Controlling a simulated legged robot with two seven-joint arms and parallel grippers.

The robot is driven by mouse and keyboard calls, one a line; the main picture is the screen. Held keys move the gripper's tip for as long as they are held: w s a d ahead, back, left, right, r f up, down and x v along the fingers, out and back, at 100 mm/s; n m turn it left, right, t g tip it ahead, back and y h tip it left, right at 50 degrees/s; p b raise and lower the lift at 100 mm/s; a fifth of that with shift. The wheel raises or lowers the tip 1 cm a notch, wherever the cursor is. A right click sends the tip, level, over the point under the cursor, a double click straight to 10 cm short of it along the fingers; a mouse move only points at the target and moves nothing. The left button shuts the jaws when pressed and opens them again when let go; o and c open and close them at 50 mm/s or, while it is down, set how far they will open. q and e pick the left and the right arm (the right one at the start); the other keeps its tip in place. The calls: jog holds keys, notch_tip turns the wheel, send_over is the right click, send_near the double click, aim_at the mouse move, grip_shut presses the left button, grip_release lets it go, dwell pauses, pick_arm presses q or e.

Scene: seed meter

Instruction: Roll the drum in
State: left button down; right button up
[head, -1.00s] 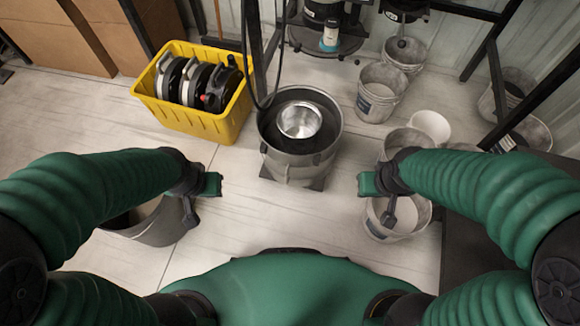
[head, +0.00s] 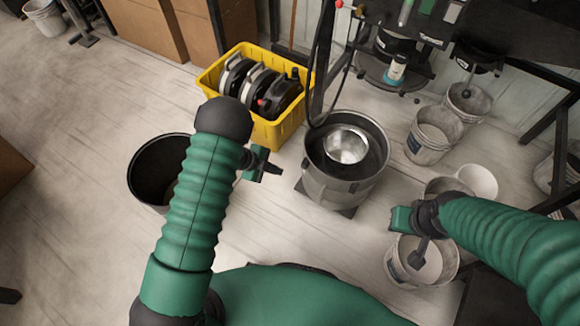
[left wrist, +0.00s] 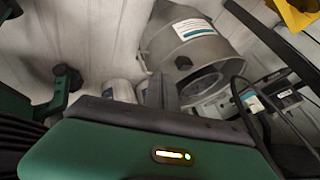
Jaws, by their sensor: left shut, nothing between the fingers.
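A grey metal drum (head: 322,188) stands upright on a dark square base on the floor, with a shiny bowl (head: 346,145) inside its open top. A dark open bin (head: 140,192) stands at the left, partly hidden by my left arm. My left gripper (head: 270,165) is shut and empty, above the floor between the bin and the drum. My right gripper (head: 402,218) is to the drum's lower right, apart from it; its jaws are unclear. In the left wrist view a large grey cylindrical body (left wrist: 190,45) with a teal-and-white label lies beyond my gripper.
A yellow crate (head: 277,132) with several reels stands behind the drum's left. Several pails, including a grey one (head: 432,135), stand at the right. A dark machine stand (head: 400,75) and hanging black cables are behind.

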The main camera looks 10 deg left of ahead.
pick_arm(q)
jog(key=w+d+f+b, duration=0.6)
jog(key=w+f, duration=0.1)
jog(key=shift+f+b, duration=0.25)
jog(key=shift+b, duration=0.15)
